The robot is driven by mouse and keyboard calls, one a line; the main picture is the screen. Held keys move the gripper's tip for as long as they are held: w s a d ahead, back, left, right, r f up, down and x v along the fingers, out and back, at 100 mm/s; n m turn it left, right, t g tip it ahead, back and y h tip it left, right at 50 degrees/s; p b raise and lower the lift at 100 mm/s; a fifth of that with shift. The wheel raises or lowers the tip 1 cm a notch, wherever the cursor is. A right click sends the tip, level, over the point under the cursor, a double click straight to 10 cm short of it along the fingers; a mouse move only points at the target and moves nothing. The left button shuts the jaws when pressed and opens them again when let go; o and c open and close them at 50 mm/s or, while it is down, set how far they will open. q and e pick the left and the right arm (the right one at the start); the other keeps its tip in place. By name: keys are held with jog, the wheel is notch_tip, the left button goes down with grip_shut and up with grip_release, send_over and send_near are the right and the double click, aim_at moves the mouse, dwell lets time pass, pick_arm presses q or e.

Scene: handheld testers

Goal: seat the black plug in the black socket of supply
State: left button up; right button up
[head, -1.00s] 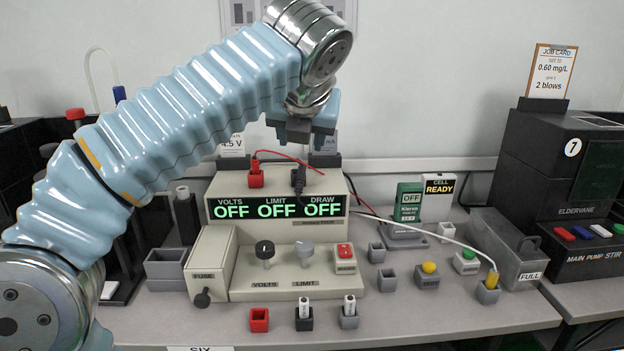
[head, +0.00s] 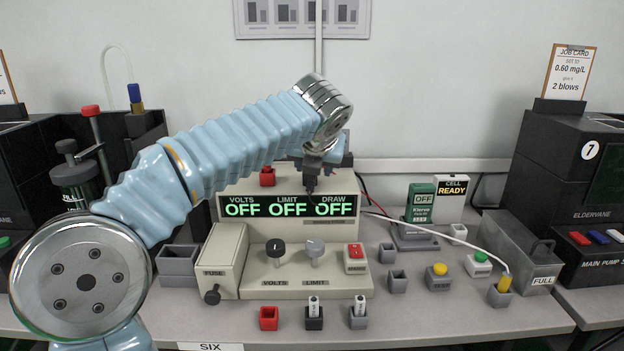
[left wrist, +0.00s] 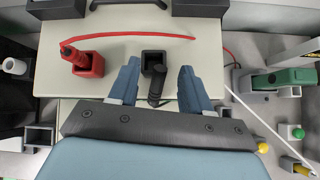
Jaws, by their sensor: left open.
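The cream supply (head: 238,200) stands mid-bench, its green displays reading OFF. My left gripper (head: 315,166) is over its top. In the left wrist view its two blue fingers (left wrist: 157,85) are apart, one on each side of the black plug (left wrist: 155,90), with visible gaps. The plug is upright but tilted slightly toward the camera, at the black socket (left wrist: 153,58) on the supply's top; I cannot tell how deep it sits. In the head view the plug (head: 311,180) shows just under the gripper, and the socket is hidden. My right gripper is not in view.
A red plug (left wrist: 75,55) with a red lead stands in a red socket left of the black one, also seen in the head view (head: 267,177). A green meter (head: 421,202) and small holders stand right. Red, black and grey holders (head: 268,319) line the front.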

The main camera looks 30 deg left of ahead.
pick_arm(q)
grip_shut()
jog(key=shift+r, duration=0.1)
notch_tip(320, 180, up, 3)
jog(key=s+f+v, duration=0.1)
jog(key=f+v, duration=0.1)
jog(key=v, duration=1.5)
jog(key=shift+s+d, duration=0.35)
jog(key=shift+d, duration=0.05)
